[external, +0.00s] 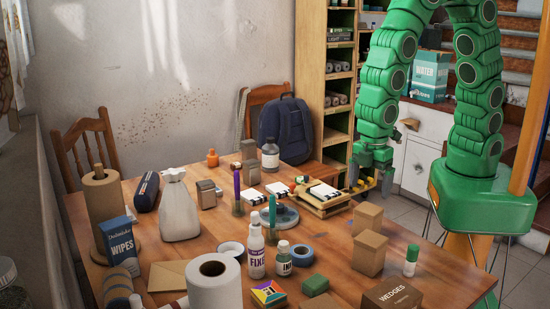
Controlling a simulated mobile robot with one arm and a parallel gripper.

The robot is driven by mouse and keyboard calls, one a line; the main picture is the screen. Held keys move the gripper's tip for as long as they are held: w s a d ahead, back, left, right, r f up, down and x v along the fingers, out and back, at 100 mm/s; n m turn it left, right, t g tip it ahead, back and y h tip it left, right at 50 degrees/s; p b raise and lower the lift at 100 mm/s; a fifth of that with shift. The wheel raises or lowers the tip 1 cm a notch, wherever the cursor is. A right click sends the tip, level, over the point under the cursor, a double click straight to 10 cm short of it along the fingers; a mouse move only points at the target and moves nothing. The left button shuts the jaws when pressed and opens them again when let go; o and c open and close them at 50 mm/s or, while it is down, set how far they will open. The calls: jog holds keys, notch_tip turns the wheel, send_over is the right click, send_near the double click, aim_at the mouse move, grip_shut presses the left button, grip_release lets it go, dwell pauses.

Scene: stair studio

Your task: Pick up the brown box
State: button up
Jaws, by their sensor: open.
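Two plain brown boxes stand near the right edge of the wooden table in the external view. The farther brown box (368,219) is just behind the nearer, larger brown box (371,254). A darker brown box labelled WEDGES (392,294) sits at the front edge, partly cut off by the frame. I cannot tell which one the task names. My gripper (371,184) is open and points down beyond the two plain boxes, by the table's far right edge. It appears empty and apart from them.
A wooden tray (322,204) with white cards lies just left of my gripper. A green-capped white bottle (411,261) stands right of the boxes. A shelf (339,75) stands behind.

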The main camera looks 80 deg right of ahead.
aim_at(369, 209)
jog(key=shift+a+f+n, duration=0.3)
jog(key=shift+a+f, duration=0.45)
jog(key=shift+a, duration=0.15)
jog(key=shift+s+f, duration=0.2)
jog(key=shift+f, duration=3.6)
jog(key=shift+c, duration=0.3)
jog(key=c, duration=1)
jog(key=shift+c, duration=0.2)
jog(key=shift+a+r, duration=0.1)
jog(key=shift+r, duration=0.1)
